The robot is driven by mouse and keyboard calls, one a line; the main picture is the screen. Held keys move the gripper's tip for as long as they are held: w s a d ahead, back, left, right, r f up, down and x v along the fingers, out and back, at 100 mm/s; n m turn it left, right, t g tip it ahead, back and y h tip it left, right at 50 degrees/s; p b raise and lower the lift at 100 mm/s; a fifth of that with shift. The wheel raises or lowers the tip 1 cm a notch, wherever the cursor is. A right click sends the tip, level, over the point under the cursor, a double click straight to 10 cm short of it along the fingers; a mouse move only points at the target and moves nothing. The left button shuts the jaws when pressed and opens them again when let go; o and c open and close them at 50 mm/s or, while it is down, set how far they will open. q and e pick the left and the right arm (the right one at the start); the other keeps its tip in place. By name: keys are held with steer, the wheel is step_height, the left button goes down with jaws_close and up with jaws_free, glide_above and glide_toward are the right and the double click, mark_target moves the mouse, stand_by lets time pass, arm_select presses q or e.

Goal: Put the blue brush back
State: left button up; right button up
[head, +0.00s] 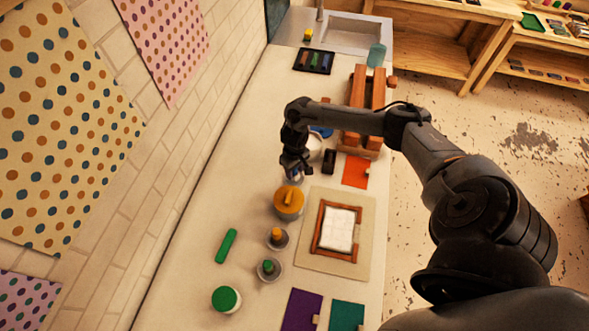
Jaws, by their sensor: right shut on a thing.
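My right gripper (294,171) points down over the counter, between the orange-lidded tub and a blue-lidded white tub. It is shut on what seems to be the blue brush, which is mostly hidden by the fingers. A small grey cup (295,180) shows just under the fingertips with a bluish tint. I cannot tell whether the brush is inside the cup or above it. Similar small cups hold an orange brush (277,234) and a green brush (268,266) nearer the front. My left gripper is not in view.
The orange tub (289,201) stands close in front of the gripper. The blue-lidded tub (321,131) is partly behind my arm. A framed screen (338,229) lies on a board at right. A green roller-like piece (226,245) and green-lidded tub (226,299) are at left.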

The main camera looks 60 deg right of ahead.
steer(key=shift+f, duration=0.25)
steer(key=shift+f, duration=0.3)
stand_by(0.4)
steer(key=o, duration=1.6)
steer(key=shift+r, duration=0.15)
